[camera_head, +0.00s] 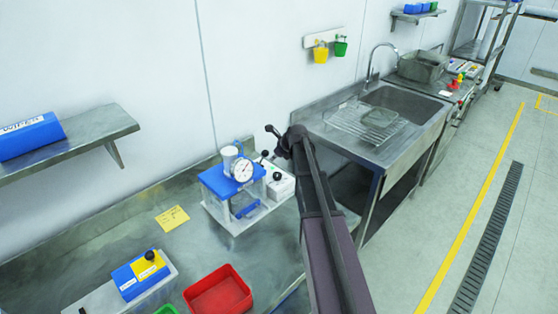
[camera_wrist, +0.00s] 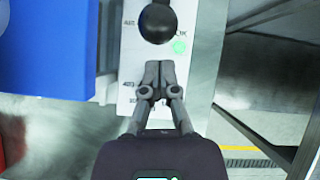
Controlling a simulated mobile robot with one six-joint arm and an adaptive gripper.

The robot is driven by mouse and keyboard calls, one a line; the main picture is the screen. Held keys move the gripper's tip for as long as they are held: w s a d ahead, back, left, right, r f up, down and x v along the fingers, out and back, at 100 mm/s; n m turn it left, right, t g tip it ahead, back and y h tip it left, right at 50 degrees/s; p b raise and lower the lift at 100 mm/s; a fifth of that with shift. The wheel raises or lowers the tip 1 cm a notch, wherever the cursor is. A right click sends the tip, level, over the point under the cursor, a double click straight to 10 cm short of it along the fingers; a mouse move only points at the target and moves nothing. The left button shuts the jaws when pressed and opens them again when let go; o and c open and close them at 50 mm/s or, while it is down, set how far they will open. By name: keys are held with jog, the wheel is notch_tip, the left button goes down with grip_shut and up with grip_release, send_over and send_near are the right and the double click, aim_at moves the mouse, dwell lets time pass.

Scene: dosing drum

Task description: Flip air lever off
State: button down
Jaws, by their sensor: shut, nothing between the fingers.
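In the wrist view a white control panel (camera_wrist: 202,75) with printed labels, partly legible, fills the middle. A black round lever knob (camera_wrist: 158,22) and a small green light (camera_wrist: 180,46) sit on its upper part. My gripper (camera_wrist: 160,68) is shut and empty, its fingertips over the panel just below the knob; contact cannot be told. In the head view the white box (camera_head: 282,188) stands beside the blue dosing device with a round gauge (camera_head: 243,171). Dark knobs (camera_head: 277,176) show on it. My arm reaches up from the bottom, its end right of the box.
A yellow note (camera_head: 172,218), a red bin (camera_head: 218,291) and a blue-and-yellow button box (camera_head: 142,273) lie on the steel bench. A steel sink (camera_head: 402,108) stands right of my arm. A wall shelf (camera_head: 105,127) is at left. The floor at right is clear.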

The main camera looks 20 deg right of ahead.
jog(key=shift+w+a+r, duration=0.1)
jog(key=shift+w+a, duration=0.1)
jog(key=shift+w, duration=0.1)
jog(key=shift+d+r+p, duration=0.15)
jog(key=shift+d+p, duration=0.1)
jog(key=shift+p, duration=0.05)
jog(key=shift+w, duration=0.1)
